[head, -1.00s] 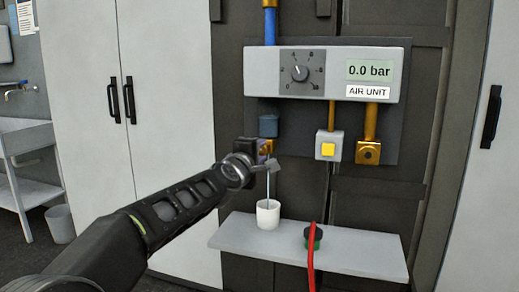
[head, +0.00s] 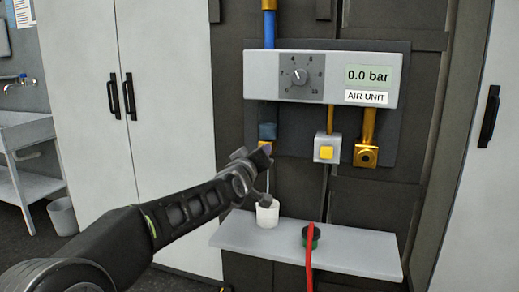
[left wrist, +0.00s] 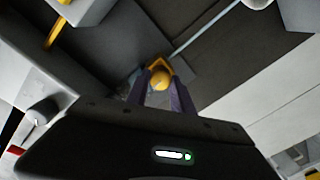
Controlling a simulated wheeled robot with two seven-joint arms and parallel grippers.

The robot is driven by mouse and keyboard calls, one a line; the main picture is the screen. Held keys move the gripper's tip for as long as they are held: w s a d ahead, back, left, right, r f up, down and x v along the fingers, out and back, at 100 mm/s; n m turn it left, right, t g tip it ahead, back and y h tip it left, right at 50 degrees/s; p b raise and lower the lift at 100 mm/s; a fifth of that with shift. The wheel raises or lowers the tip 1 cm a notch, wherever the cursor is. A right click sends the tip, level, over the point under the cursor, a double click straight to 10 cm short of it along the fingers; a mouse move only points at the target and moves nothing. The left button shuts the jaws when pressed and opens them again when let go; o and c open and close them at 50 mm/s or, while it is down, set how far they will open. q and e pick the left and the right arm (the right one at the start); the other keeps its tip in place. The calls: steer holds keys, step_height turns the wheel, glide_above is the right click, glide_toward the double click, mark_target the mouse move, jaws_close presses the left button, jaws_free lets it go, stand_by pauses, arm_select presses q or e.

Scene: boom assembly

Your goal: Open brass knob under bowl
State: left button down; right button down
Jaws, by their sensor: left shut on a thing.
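The brass knob (left wrist: 158,78) sits between the fingertips of my left gripper (left wrist: 158,88) in the left wrist view, and the fingers are closed on it. In the head view the dark blue bowl (head: 267,131) hangs under the air unit (head: 320,75). A bit of brass (head: 265,145) shows just below it, at the tip of my left gripper (head: 262,153), whose fingers mostly hide the knob. A thin tube or line runs down toward a white cup (head: 267,215) on the shelf. The display (head: 369,75) reads 0.0 bar. My right gripper is not in view.
A yellow button (head: 326,153) on a grey box and a brass fitting (head: 367,154) hang to the right. The grey shelf (head: 350,250) below carries a black-green part (head: 310,237) with a red hose (head: 309,265). Tall cabinets stand on both sides.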

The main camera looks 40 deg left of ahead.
arm_select(q)
steer(key=shift+d+f+m+p, duration=0.1)
steer(key=shift+m+p, duration=0.65)
steer(key=shift+m, duration=1.1)
steer(key=shift+f+m+p, duration=0.1)
steer(key=shift+m+p, duration=0.65)
steer(key=shift+m, duration=1.1)
steer(key=c, duration=1.1)
jaws_free()
steer(key=shift+r, duration=0.15)
steer(key=v, duration=0.7)
steer(key=shift+s+d, duration=0.15)
steer(key=shift+s, duration=0.15)
